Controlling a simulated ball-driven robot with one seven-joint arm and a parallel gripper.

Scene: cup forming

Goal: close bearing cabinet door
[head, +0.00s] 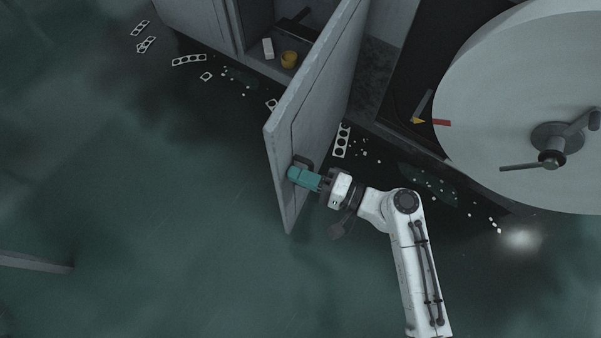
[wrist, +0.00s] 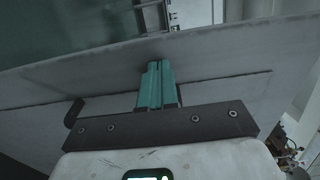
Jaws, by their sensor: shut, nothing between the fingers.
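The grey cabinet door (head: 318,95) stands swung open, out from the cabinet (head: 258,25) at the top of the head view. My gripper (head: 293,174) is at the door's right face, near its lower free end. Its teal fingers are together with nothing between them. In the wrist view the shut fingers (wrist: 158,70) point at the grey door panel (wrist: 225,70); whether they touch it is unclear. A dark handle (head: 305,162) shows beside the fingers and partly behind them.
A large round grey disc (head: 510,100) with a crank stands at the right. Perforated strips (head: 188,60) and pale bits litter the dark floor. Floor left of the door is mostly clear.

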